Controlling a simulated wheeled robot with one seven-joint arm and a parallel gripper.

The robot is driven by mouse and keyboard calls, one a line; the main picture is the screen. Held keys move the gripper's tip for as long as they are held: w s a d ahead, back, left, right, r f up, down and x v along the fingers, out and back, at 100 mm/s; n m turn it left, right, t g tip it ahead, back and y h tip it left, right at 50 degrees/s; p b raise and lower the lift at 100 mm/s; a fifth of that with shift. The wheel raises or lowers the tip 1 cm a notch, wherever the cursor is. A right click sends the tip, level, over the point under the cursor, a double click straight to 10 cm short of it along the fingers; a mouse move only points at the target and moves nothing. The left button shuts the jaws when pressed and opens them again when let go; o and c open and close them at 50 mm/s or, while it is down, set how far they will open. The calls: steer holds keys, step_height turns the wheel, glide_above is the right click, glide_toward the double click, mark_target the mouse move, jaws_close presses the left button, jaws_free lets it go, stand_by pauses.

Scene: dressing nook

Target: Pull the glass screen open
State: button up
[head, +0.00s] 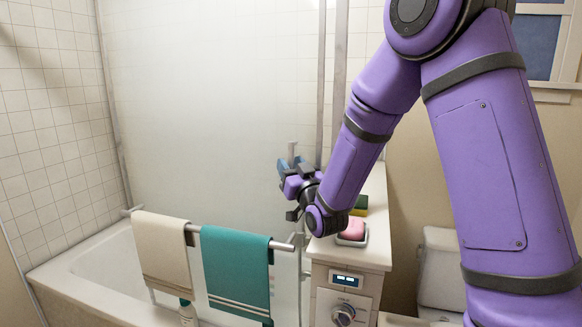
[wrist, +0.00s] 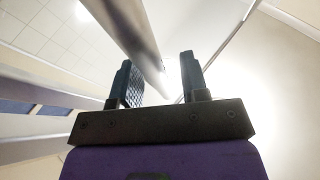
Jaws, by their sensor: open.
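The glass screen (head: 210,110) is a large pale, frosted panel standing along the bathtub in the head view. A metal rail with a beige towel and a teal towel crosses its lower part. A slim upright metal bar (head: 321,80) runs at its right edge. My gripper (head: 291,165) is open near that edge, above the rail's right end. In the wrist view, a metal bar (wrist: 128,35) runs between or just beyond the two open fingers of my gripper (wrist: 157,60); contact cannot be told. My wrist hides part of the screen's edge.
A counter (head: 350,250) with a pink soap (head: 353,229) in a dish and a sponge (head: 360,205) stands right below my wrist. A toilet (head: 441,270) is farther right. The bathtub (head: 95,265) lies at left.

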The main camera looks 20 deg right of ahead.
jaws_close()
steer(key=shift+a, duration=0.1)
